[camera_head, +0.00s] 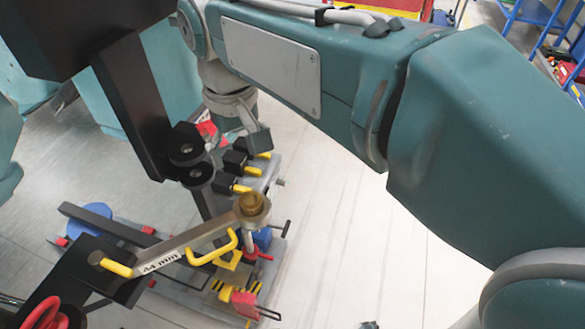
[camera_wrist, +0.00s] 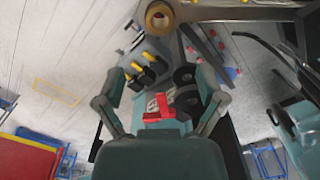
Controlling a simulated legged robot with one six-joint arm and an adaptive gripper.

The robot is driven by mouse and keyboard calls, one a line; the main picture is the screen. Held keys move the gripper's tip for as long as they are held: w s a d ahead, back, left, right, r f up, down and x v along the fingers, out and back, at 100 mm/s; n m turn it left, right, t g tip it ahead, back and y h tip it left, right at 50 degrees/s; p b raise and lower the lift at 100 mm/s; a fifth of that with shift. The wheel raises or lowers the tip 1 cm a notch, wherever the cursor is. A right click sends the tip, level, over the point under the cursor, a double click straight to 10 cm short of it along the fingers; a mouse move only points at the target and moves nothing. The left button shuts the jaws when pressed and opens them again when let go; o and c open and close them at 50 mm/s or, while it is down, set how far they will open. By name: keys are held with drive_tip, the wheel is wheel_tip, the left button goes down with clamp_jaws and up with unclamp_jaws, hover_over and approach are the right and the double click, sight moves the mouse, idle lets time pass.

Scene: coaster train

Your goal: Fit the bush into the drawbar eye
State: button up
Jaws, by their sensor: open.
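The drawbar (camera_head: 205,241) is a grey bar labelled "44 mm" with a yellow handle, slanting up to an eye at its right end. The brass bush (camera_head: 253,204) is at that eye and rises above it; I cannot tell how deep it sits. A brass ring also shows at the top of the wrist view (camera_wrist: 159,16). My gripper (camera_wrist: 160,78) is open, with its fingers wide apart and nothing visibly held. In the head view my gripper (camera_head: 240,122) is above and behind the eye, apart from the bush, and partly hidden by my arm.
Black blocks with yellow handles (camera_head: 236,161) stand on a grey tray behind the eye. A black upright with round lugs (camera_head: 186,146) is left of my gripper. A red-and-white object (camera_wrist: 158,108) shows between the fingers. The floor (camera_head: 350,220) at right is mostly clear.

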drive_tip(key=s+d+f+m+t, duration=0.1)
drive_tip(key=s+d+f+t, duration=0.1)
drive_tip(key=d, duration=0.4)
drive_tip(key=s+d+f+m+t, duration=0.1)
drive_tip(key=s+d+f+m, duration=0.1)
drive_tip(key=d, duration=0.5)
drive_tip(key=s+d+f+m+t, duration=0.2)
drive_tip(key=s+d+f, duration=0.1)
drive_tip(key=d, duration=0.4)
drive_tip(key=shift+s+d+f+t, duration=0.15)
drive_tip(key=shift+s+f+t, duration=0.15)
drive_tip(key=shift+s, duration=0.4)
drive_tip(key=shift+d+r, duration=0.1)
drive_tip(key=shift+d, duration=0.05)
